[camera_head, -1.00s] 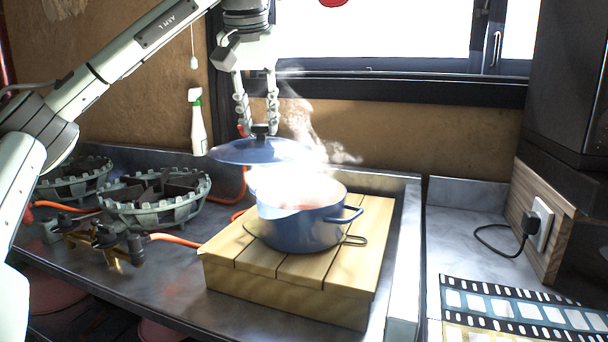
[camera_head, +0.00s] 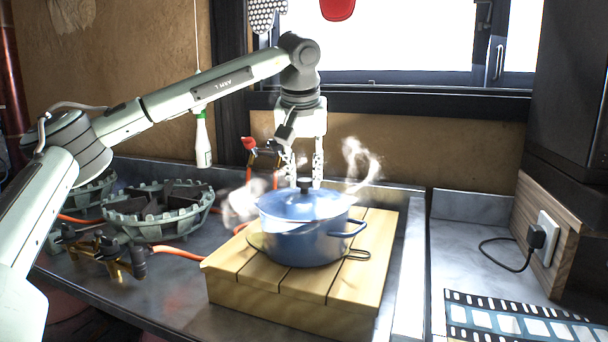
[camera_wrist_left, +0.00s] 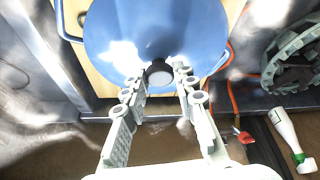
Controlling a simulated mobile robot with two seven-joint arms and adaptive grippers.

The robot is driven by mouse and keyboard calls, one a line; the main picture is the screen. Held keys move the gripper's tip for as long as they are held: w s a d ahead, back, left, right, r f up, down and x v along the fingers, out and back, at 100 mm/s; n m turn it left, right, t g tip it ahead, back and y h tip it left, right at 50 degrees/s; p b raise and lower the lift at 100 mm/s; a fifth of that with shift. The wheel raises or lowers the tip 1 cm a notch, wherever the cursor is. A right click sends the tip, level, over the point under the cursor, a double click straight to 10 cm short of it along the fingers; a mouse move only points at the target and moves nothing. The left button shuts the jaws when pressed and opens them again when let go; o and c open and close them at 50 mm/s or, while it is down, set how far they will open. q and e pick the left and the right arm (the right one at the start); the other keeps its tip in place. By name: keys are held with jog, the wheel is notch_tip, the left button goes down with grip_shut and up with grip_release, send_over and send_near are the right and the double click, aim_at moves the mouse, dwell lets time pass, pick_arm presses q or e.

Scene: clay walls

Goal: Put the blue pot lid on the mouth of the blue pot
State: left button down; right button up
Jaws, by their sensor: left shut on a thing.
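The blue pot (camera_head: 305,246) stands upright on a slatted wooden block, its handle pointing right. The blue pot lid (camera_head: 285,205) covers the pot's mouth, with its dark knob (camera_head: 305,184) up. Its rim appears to meet the pot's rim; I cannot tell whether a thin gap remains. My left gripper (camera_head: 304,176) is above the lid, shut on the lid by its knob. In the left wrist view, the fingers (camera_wrist_left: 161,88) lie on either side of the knob, and the lid (camera_wrist_left: 110,35) hides most of the pot. My right gripper is not in view.
The wooden block (camera_head: 290,298) sits on a metal counter. A burner (camera_head: 160,208) with orange hoses is to the left. A film-strip mat (camera_head: 520,315) lies at right. Steam drifts around the pot.

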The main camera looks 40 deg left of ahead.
pick_arm(q)
jog(key=c, duration=1.2)
grip_release()
jog(key=v, duration=1.2)
